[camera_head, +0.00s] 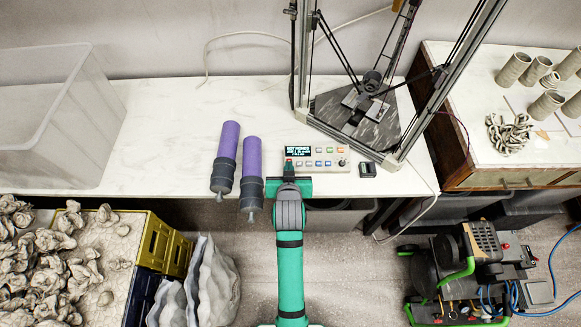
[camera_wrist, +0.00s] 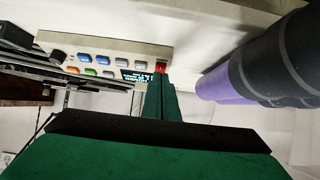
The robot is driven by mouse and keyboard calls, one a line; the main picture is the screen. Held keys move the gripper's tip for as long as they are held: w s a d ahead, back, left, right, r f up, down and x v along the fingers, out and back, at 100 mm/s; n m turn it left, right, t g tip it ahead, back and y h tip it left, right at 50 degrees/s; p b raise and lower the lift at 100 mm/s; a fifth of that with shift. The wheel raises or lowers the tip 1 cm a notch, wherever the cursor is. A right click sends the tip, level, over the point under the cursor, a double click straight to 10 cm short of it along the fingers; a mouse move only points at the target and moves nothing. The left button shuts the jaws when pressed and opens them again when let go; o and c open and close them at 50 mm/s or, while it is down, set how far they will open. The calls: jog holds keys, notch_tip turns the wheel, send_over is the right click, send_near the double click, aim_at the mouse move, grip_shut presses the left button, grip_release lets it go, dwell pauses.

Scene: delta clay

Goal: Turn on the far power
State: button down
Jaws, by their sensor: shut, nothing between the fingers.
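A pale control panel (camera_head: 330,160) with a small display, coloured buttons and a knob lies on the white table. It also shows in the wrist view (camera_wrist: 110,47). At the display end of the panel is a red switch (camera_wrist: 161,67); in the head view a little of it (camera_head: 289,162) shows just past my fingertips. My gripper (camera_head: 289,174) is shut and empty at the panel's near left corner. In the wrist view its green fingertips (camera_wrist: 161,84) are right at the red switch; whether they touch cannot be told. The switch's position is unclear.
Two purple and grey cylinders (camera_head: 253,163) lie left of my gripper, close beside it. A small dark box (camera_head: 367,169) sits right of the panel. A metal-framed delta printer (camera_head: 352,110) stands behind. A clear bin (camera_head: 60,125) is far left.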

jog(key=v, duration=1.3)
jog(key=shift+f, duration=0.2)
jog(key=shift+s, duration=0.1)
jog(key=s+f+t, duration=0.2)
jog(key=s+f, duration=0.2)
jog(key=s, duration=0.8)
jog(key=s+r+t, duration=0.1)
jog(key=s+r, duration=0.1)
jog(key=s, duration=0.4)
jog(key=s+r+t, duration=0.1)
jog(key=s+r, duration=0.1)
jog(key=s, duration=0.5)
jog(key=shift+s+d+r, duration=0.2)
jog(key=shift+r, duration=0.2)
